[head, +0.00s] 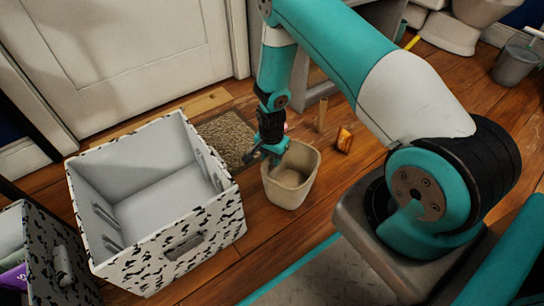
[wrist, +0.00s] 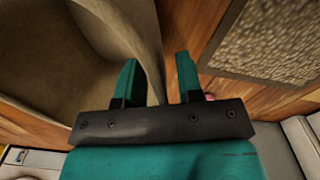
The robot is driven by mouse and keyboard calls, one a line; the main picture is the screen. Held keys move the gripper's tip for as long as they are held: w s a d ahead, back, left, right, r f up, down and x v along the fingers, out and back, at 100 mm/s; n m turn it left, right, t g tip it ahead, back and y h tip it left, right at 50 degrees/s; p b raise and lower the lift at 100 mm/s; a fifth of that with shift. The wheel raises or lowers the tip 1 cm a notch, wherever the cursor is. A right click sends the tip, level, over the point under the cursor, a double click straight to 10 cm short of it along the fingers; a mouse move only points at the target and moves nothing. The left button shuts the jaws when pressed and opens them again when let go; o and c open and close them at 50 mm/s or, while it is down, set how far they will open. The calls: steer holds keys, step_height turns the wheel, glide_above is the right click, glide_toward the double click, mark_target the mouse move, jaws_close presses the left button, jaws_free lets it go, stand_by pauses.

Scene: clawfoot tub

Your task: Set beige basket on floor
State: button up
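The beige basket (head: 291,187) is an empty, open-topped bin. It appears upright on the wooden floor, right of the large black-and-white patterned box. My gripper (head: 264,157) points down at the basket's far left rim. In the wrist view, the basket's wall (wrist: 150,40) runs between the two fingers of my gripper (wrist: 158,76). One finger is on the inner side and one on the outer side. The fingers are apart, with a gap showing between the wall and the right finger. The basket's underside is hidden.
The patterned box (head: 170,250) stands close on the left. A speckled mat (head: 225,138) lies behind the basket. A wooden block (head: 344,140) and an upright wooden piece (head: 321,115) are to the right. Bare floor (head: 255,240) shows in front. A white door (head: 130,60) is behind.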

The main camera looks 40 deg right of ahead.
steer(key=shift+r+p, duration=3.45)
steer(key=shift+r, duration=0.5)
step_height(320, 180, up, 17)
steer(key=p, duration=0.8)
steer(key=shift+w+r, duration=0.15)
